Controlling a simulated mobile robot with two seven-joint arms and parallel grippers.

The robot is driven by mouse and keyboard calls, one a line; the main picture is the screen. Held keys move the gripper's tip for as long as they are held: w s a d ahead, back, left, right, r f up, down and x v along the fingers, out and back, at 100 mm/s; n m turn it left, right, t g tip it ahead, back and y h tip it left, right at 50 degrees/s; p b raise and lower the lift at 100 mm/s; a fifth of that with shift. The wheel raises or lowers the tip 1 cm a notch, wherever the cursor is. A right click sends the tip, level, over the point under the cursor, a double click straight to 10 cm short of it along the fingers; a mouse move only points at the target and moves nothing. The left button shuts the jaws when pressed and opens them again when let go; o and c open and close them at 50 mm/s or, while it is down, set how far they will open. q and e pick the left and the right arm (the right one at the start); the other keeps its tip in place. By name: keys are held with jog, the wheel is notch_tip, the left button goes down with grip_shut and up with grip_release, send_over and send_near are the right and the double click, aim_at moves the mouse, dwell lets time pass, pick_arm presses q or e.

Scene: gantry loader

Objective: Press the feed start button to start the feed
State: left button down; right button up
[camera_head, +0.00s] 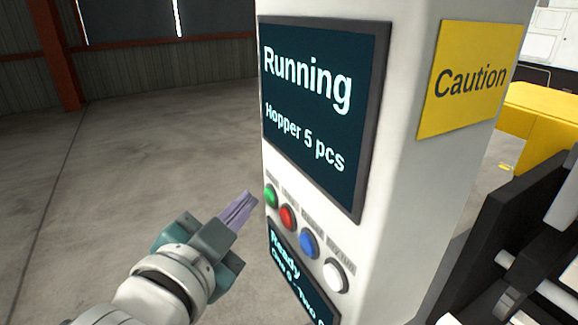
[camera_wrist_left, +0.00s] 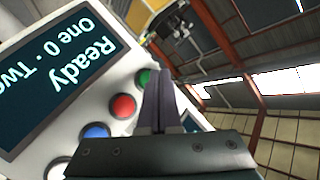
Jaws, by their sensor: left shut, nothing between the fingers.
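A white control column carries a row of green (camera_head: 271,196), red (camera_head: 288,217), blue (camera_head: 309,244) and white (camera_head: 335,275) buttons. The labels above them are too small to read, so I cannot tell which one is feed start. My left gripper (camera_head: 251,198) is shut and empty, its tips just left of the green button in the head view. In the left wrist view the fingers (camera_wrist_left: 162,85) point toward the green button (camera_wrist_left: 143,77) and partly overlap its edge; contact cannot be told. The red button (camera_wrist_left: 123,106) is beside them. My right gripper is not in view.
The upper screen (camera_head: 318,110) reads "Running" and gives a hopper piece count. The lower screen (camera_head: 297,275) reads "Ready". A yellow caution sign (camera_head: 468,77) is on the column's side. Dark machinery stands at right; the floor (camera_head: 150,140) at left is clear.

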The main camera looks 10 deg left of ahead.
pick_arm(q)
jog(key=s+a, duration=0.1)
jog(key=s+a+p, duration=0.1)
jog(key=a, duration=0.1)
jog(key=s+a+p, duration=0.1)
jog(key=shift+a, duration=0.15)
dwell(0.4)
dwell(0.5)
